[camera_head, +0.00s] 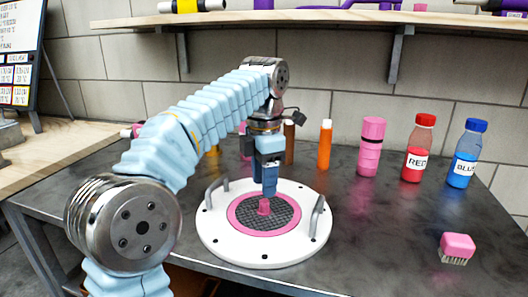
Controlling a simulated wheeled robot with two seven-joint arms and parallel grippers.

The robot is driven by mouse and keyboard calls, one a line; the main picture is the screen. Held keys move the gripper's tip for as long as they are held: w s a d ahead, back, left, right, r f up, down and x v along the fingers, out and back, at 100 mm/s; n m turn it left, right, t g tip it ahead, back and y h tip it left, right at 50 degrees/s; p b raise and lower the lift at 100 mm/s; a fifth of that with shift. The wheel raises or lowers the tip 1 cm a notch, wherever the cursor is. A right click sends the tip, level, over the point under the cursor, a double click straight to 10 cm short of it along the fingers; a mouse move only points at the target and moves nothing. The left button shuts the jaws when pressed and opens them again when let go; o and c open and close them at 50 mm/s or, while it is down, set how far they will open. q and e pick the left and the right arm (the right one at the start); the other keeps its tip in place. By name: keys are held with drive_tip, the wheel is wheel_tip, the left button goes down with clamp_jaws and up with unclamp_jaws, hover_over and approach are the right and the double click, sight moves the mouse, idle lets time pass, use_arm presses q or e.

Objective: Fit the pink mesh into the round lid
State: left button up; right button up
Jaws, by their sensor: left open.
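The round lid (215,235) is a white disc with two grey upright handles, lying flat on the dark table. The pink mesh (240,224), a pink ring with a dark grid and a pink knob (264,207), lies at the middle of the lid. I cannot tell whether it sits flush in the lid. My left gripper (269,192) is open, pointing down directly above the knob, its fingertips at or just over the knob's top. The fingers overlap in this view, so the gap between them is hidden. My right gripper is not in view.
Behind the lid stand an orange bottle (325,145), a pink cylinder (370,148), a red bottle (418,150) and a blue bottle (465,155). A pink brush (457,247) lies at right front. The table (385,235) right of the lid is clear. A shelf (300,16) hangs above.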

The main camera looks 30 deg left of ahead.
sight(264, 200)
use_arm(q)
wheel_tip(264, 200, up, 7)
drive_tip(key=shift+f+p, duration=0.2)
drive_tip(key=shift+p, duration=0.15)
idle(0.3)
